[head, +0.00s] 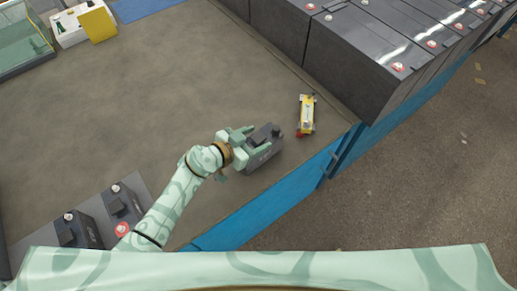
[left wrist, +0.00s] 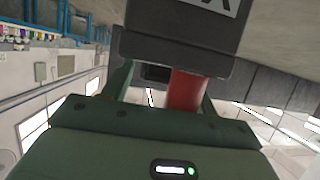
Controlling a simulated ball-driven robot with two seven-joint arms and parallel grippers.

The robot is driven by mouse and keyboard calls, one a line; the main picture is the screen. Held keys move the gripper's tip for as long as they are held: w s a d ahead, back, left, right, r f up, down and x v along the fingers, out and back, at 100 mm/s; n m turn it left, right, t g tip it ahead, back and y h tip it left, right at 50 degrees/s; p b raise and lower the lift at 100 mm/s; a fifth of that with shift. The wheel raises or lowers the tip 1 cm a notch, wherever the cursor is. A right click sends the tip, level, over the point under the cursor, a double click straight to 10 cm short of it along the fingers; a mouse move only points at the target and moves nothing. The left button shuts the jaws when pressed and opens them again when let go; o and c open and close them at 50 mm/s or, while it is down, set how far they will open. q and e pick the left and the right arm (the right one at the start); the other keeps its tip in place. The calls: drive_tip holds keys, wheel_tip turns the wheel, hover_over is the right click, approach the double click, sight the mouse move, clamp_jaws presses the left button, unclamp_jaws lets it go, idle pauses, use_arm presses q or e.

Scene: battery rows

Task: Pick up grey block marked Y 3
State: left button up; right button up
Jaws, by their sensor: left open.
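A dark grey block (head: 265,142) lies near the table's blue front edge, with a pale marking on its side too small to read in the head view. My left gripper (head: 254,142) is open at the block, its fingers reaching along it; I cannot tell whether they touch. In the left wrist view the grey block (left wrist: 180,45) fills the top, with part of a white label whose mark is cut off. A red cylinder-like part (left wrist: 186,90) shows between the fingers (left wrist: 165,95). My right gripper is not in view.
A yellow tool-like object (head: 307,115) with a red end lies just right of the block. Large grey batteries (head: 350,65) stand at the upper right. Smaller dark blocks (head: 75,230) sit at the lower left. A white and yellow box (head: 85,25) is at the back left. The middle is clear.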

use_arm(q)
drive_tip(key=shift+s+r, duration=0.1)
drive_tip(key=shift+r, duration=0.05)
drive_tip(key=shift+c, duration=0.4)
clamp_jaws()
idle(0.8)
drive_tip(key=shift+r, duration=0.1)
